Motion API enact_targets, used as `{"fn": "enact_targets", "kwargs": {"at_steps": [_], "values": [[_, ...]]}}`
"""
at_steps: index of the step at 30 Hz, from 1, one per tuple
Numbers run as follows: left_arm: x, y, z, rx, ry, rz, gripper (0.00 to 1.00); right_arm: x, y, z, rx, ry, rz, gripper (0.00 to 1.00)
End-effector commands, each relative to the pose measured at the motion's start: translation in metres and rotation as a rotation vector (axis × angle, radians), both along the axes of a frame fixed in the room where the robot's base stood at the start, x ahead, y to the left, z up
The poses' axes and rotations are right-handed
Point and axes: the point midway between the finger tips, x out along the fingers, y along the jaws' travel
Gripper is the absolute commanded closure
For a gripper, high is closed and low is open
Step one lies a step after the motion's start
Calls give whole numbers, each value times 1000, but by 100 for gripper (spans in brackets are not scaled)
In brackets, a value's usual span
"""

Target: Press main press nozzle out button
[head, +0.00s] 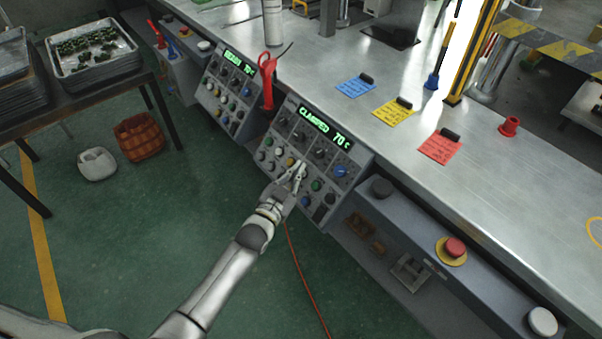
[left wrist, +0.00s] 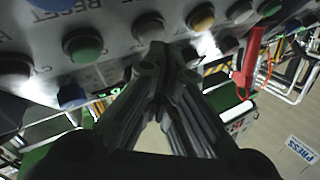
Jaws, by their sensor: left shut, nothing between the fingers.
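The main control panel in front of my left arm (head: 322,150) has a green display (head: 326,128) reading CLAMPED 70 C, with knobs and coloured buttons below. My left gripper (head: 298,168) is shut and empty, with its tips at the button rows. In the left wrist view its closed tips (left wrist: 157,52) are right by a whitish button (left wrist: 148,25); I cannot tell whether they touch it. A green button (left wrist: 82,45) and a yellow button (left wrist: 201,16) flank it. The nozzle out label is not readable. My right gripper is not in view.
A second panel (head: 228,90) with a green display stands to the left. Red pliers-like handles (head: 267,78) stick up between the panels. A red emergency button (head: 454,248) is at the lower right. Blue, yellow and red cards (head: 441,147) lie on the metal bench.

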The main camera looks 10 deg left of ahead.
Motion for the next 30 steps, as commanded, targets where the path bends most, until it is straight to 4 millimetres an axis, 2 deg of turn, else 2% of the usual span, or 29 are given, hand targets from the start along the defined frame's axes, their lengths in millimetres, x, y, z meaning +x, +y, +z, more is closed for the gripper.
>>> {"fn": "enact_targets", "kwargs": {"at_steps": [17, 30], "values": [[5, -3, -5, 0, 0, 0, 100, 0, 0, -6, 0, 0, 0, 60], [1, -1, 0, 1, 1, 0, 100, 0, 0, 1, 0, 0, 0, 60]]}}
